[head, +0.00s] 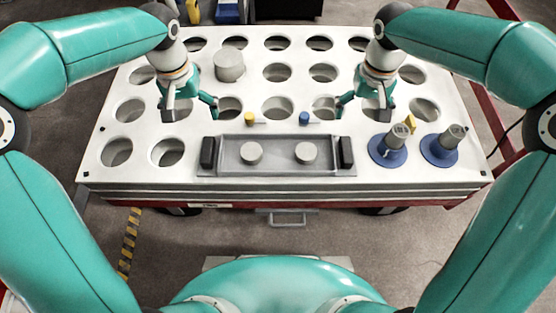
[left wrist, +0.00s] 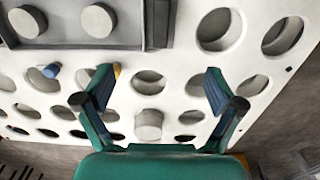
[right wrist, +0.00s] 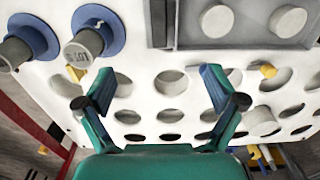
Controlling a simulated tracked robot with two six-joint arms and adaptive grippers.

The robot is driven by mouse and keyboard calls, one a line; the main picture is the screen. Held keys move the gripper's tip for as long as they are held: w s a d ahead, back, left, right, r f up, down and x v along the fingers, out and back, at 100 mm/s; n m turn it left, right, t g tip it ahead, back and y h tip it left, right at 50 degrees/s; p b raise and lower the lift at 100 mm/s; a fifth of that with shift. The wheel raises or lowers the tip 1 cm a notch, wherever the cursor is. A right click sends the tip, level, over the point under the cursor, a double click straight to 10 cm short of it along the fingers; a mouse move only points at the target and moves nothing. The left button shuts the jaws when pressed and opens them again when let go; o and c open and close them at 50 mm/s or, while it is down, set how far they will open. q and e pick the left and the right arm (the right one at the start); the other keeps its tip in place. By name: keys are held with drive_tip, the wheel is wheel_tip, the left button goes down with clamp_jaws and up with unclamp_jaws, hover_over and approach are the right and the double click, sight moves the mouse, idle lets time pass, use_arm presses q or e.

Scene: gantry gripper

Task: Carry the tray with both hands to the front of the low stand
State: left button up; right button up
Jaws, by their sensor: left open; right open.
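The grey metal tray (head: 278,157) lies flat at the front middle of the white perforated table, with two grey cylinders (head: 251,152) (head: 306,152) in it. It has a black handle at its left end (head: 208,153) and another at its right end (head: 346,153). The tray also shows at the top of the left wrist view (left wrist: 65,16) and right wrist view (right wrist: 252,24). My left gripper (head: 190,106) is open and empty above the holes behind the left handle. My right gripper (head: 364,108) is open and empty behind the right handle. Neither touches the tray. I cannot identify a low stand.
Two blue-flanged grey parts (head: 388,153) (head: 441,150) stand right of the tray. A grey cylinder (head: 229,68) stands further back. Small yellow (head: 250,118) and blue (head: 304,118) pegs lie behind the tray. The white table top (head: 130,177) has rows of holes.

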sight(207, 148)
use_arm(q)
drive_tip(key=shift+r, duration=0.1)
use_arm(e)
drive_tip(key=shift+r, duration=0.1)
use_arm(q)
wheel_tip(207, 148, down, 17)
use_arm(e)
wheel_tip(207, 148, down, 17)
